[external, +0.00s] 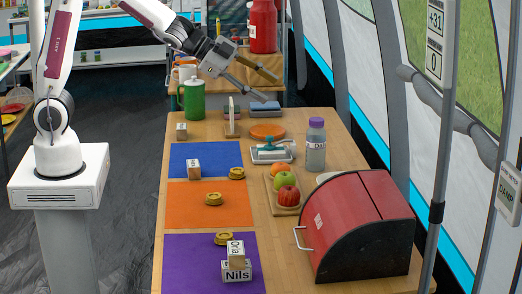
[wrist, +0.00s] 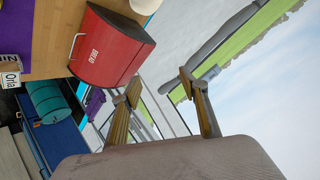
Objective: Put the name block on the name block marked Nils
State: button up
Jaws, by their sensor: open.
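The block marked Nils (external: 237,274) sits on the purple mat (external: 185,265) at the front of the table. A smaller wooden block (external: 236,250), its label reading like Orla, appears to rest on top of it. That block also shows at the left edge of the wrist view (wrist: 10,78). Another labelled block (external: 193,169) stands on the blue mat, and a small one (external: 181,131) stands behind that mat; their names are too small to read. My gripper (external: 268,86) is open and empty, high above the far end of the table. Its spread fingers also show in the wrist view (wrist: 160,93).
A red bread box (external: 350,225) fills the front right. A fruit board (external: 272,196), a grey bottle (external: 316,148) and a green canister (external: 194,100) stand on the table. Gold round pieces (external: 213,199) lie on the mats. The orange mat (external: 180,205) is mostly clear.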

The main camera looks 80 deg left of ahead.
jog(key=s+a+r+n+g+y, duration=0.1)
jog(key=s+a+r+n+y, duration=0.15)
jog(key=s, duration=0.55)
jog(key=s+a+r+n+g+y, duration=0.1)
jog(key=s+a+r+n+y, duration=0.2)
jog(key=s, duration=0.4)
jog(key=s+d+f+n+g+h, duration=0.1)
jog(key=s+d+f+h, duration=0.1)
jog(key=s, duration=0.8)
jog(key=s+d+f+n+g+h, duration=0.1)
jog(key=s+f+n+g, duration=0.1)
jog(key=s, duration=0.9)
jog(key=shift+d+f+g+h, duration=0.3)
jog(key=shift+d+f+h, duration=0.1)
jog(key=shift+f, duration=0.1)
